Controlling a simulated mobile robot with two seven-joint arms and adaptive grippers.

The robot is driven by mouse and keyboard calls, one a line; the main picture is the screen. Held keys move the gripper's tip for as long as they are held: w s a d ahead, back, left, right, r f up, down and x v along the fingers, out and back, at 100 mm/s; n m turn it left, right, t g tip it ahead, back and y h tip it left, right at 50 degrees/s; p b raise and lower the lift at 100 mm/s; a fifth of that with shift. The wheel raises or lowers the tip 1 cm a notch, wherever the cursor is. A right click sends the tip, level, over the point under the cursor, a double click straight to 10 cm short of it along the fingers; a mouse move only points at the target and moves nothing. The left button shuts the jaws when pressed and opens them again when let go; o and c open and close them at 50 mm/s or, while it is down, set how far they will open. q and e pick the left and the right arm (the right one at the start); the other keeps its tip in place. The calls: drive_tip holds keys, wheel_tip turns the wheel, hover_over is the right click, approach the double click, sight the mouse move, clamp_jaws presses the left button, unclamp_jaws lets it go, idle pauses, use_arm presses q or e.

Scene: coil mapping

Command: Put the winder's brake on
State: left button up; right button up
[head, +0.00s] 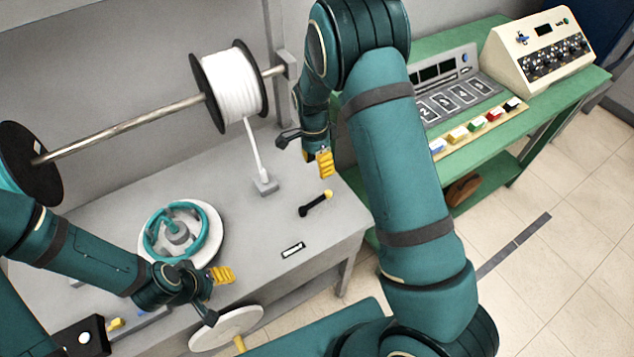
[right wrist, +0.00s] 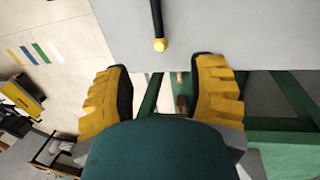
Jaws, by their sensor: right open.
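The brake lever (head: 316,204), a short black bar with a yellow knob, lies along the grey winder bench (head: 330,228) near its right side. It also shows in the right wrist view (right wrist: 157,25), knob toward me, centred beyond the fingertips and touching neither. My right gripper (head: 308,154) is open and empty, above the bench and behind the lever in the head view. The winder's round white plate (head: 213,222) carries a teal coil (head: 151,244). My left gripper (head: 215,296) appears open and empty, in front of that plate.
A green table (head: 540,105) with control panels stands right.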

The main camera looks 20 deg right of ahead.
sight(323, 197)
drive_tip(key=f, duration=0.4)
drive_tip(key=s+f, duration=0.1)
drive_tip(key=f, duration=0.3)
drive_tip(key=s+f, duration=0.1)
drive_tip(key=f, duration=0.3)
drive_tip(key=shift+s+d+f+b, duration=0.25)
drive_tip(key=shift+d+f+b, duration=0.05)
drive_tip(key=shift+f, duration=0.1)
clamp_jaws()
